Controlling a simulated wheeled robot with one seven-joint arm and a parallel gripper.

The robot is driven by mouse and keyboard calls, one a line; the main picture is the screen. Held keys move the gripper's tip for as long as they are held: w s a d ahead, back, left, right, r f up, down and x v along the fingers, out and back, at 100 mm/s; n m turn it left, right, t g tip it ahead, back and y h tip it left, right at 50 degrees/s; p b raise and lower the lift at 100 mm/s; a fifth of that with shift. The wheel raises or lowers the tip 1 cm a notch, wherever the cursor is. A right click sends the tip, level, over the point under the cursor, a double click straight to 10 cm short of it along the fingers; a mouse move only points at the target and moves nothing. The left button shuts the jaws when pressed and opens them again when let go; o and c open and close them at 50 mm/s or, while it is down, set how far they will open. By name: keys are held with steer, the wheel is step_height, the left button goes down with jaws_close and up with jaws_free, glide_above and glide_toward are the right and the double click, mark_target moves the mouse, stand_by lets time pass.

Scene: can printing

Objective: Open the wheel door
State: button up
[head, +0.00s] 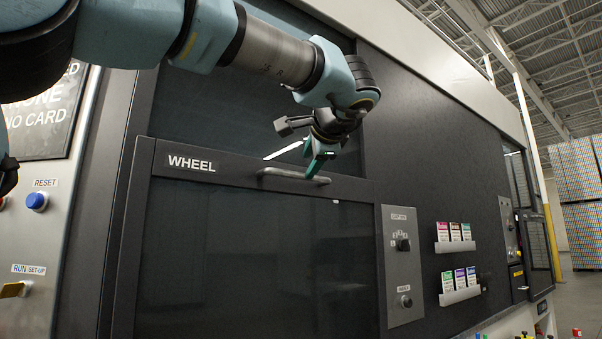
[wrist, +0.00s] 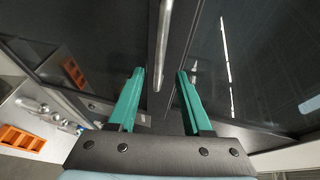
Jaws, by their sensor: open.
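The wheel door (head: 260,260) is a large dark panel with a white "WHEEL" label at its upper left. It looks shut. Its handle (head: 285,176) is a grey horizontal bar near the top edge. My gripper (head: 318,170) is at the right end of the handle, pointing down, with its green fingers apart. In the wrist view the handle (wrist: 164,40) runs in from the top, and its near end lies between the open fingertips (wrist: 160,74). I cannot tell whether a finger touches it.
Right of the door is a control panel (head: 403,265) with knobs. Beyond it are two racks of coloured cards (head: 455,237). A blue reset button (head: 37,201) is at the left. In the wrist view, orange trays (wrist: 22,138) show at the lower left.

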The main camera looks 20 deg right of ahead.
mark_target(302, 175)
steer(key=p+x, duration=0.3)
steer(key=x, duration=0.4)
steer(key=shift+w, duration=0.1)
steer(key=shift+w+f, duration=0.15)
steer(key=shift+w, duration=0.35)
jaws_close()
stand_by(0.8)
